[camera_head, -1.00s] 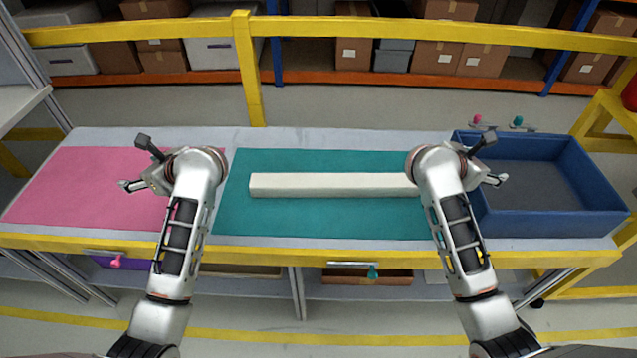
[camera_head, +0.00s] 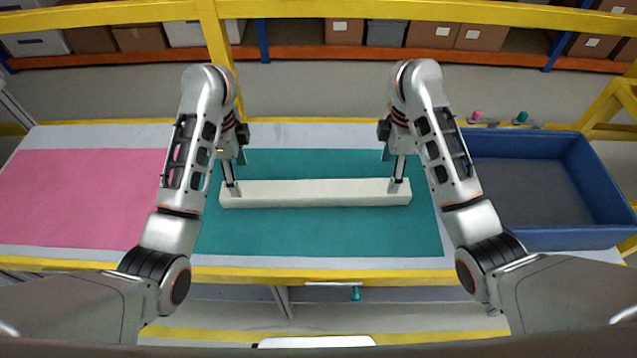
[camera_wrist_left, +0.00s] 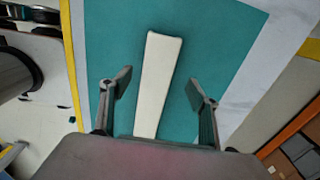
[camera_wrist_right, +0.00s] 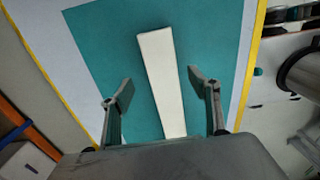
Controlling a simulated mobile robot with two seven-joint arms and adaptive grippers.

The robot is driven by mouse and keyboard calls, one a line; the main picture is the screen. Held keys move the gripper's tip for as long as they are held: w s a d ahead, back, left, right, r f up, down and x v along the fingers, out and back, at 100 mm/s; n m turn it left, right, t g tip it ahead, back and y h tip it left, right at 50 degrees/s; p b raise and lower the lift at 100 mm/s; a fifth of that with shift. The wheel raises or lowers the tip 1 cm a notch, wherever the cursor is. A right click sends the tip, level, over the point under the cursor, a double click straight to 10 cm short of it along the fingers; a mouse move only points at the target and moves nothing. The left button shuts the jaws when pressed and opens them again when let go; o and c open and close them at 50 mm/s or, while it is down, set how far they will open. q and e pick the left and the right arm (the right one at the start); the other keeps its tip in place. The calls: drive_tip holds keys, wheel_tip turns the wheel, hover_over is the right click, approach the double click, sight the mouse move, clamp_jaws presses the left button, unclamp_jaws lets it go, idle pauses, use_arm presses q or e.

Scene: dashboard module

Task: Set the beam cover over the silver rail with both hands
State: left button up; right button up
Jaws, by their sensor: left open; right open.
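The beam cover, a long off-white bar (camera_head: 315,193), lies left to right on the teal mat (camera_head: 320,235). My left gripper (camera_head: 233,188) is at its left end, pointing down. My right gripper (camera_head: 397,186) is at its right end, also pointing down. The bar runs between the open fingers in the left wrist view (camera_wrist_left: 158,75) and in the right wrist view (camera_wrist_right: 160,70), with gaps on both sides. Neither gripper is shut on it. How far down the fingertips reach beside the bar is hard to tell. I see no silver rail.
A pink mat (camera_head: 75,200) covers the table's left part. A blue bin (camera_head: 550,239) stands at the right, its visible floor empty. A yellow rail (camera_head: 400,10) runs behind the table, with boxes on a shelf beyond. The teal mat is clear around the bar.

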sight(242, 190)
use_arm(q)
drive_tip(key=shift+s+a+r, duration=0.1)
drive_tip(key=shift+s, duration=0.15)
use_arm(e)
drive_tip(key=shift+s+a+r, duration=0.1)
drive_tip(key=shift+s+r, duration=0.05)
drive_tip(key=shift+s, duration=0.1)
use_arm(q)
drive_tip(key=shift+w+f, duration=0.1)
drive_tip(key=shift+f, duration=3.9)
use_arm(e)
drive_tip(key=shift+w+f, duration=0.1)
drive_tip(key=shift+f, duration=3.85)
use_arm(q)
drive_tip(key=c, duration=1.4)
use_arm(e)
drive_tip(key=c, duration=1.4)
use_arm(q)
drive_tip(key=shift+c, duration=0.2)
use_arm(e)
drive_tip(key=shift+c, duration=0.2)
